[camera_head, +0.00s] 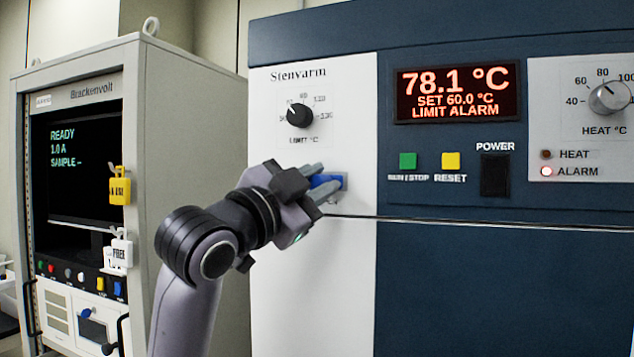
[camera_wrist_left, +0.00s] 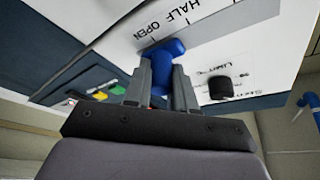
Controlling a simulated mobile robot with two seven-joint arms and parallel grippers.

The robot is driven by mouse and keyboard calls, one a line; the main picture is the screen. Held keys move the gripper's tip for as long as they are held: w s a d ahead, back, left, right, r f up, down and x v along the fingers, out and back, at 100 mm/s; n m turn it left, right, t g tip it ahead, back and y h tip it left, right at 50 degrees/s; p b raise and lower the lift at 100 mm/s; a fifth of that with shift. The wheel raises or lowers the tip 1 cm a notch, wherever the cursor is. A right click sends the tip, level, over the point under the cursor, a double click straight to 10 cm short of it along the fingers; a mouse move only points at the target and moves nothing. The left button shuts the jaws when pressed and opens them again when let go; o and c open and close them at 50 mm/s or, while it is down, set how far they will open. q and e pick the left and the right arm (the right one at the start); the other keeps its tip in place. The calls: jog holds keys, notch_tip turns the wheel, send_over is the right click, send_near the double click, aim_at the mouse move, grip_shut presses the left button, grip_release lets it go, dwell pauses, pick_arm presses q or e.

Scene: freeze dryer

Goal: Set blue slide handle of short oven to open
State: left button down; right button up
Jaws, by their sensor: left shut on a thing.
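The short oven (camera_head: 310,270) has a white left panel and a dark blue front. Its blue slide handle (camera_head: 326,181) sits on the white panel, below the limit knob. My left gripper (camera_head: 318,182) is at the handle, with its two fingers around it, shut on it. In the left wrist view the blue handle (camera_wrist_left: 164,52) shows between the fingertips, with a printed scale beside it reading "HALF" and "OPEN". The fingers hide part of the handle and its slot. My right gripper is in neither view.
The limit knob (camera_head: 299,115) is just above my gripper. The red display (camera_head: 457,92) reads 78.1 °C and limit alarm. Green (camera_head: 408,161) and yellow (camera_head: 451,161) buttons and a black power switch (camera_head: 495,175) are to the right. A grey cabinet (camera_head: 190,130) stands left.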

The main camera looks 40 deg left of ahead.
pick_arm(q)
jog(key=shift+d, duration=0.2)
jog(key=c, duration=0.9)
grip_release()
jog(key=shift+w+d, duration=0.1)
jog(key=shift+s, duration=0.2)
jog(key=b+v, duration=0.1)
jog(key=v, duration=0.6)
jog(key=shift+b, duration=0.35)
jog(key=shift+w+f, duration=0.1)
jog(key=shift+w, duration=0.05)
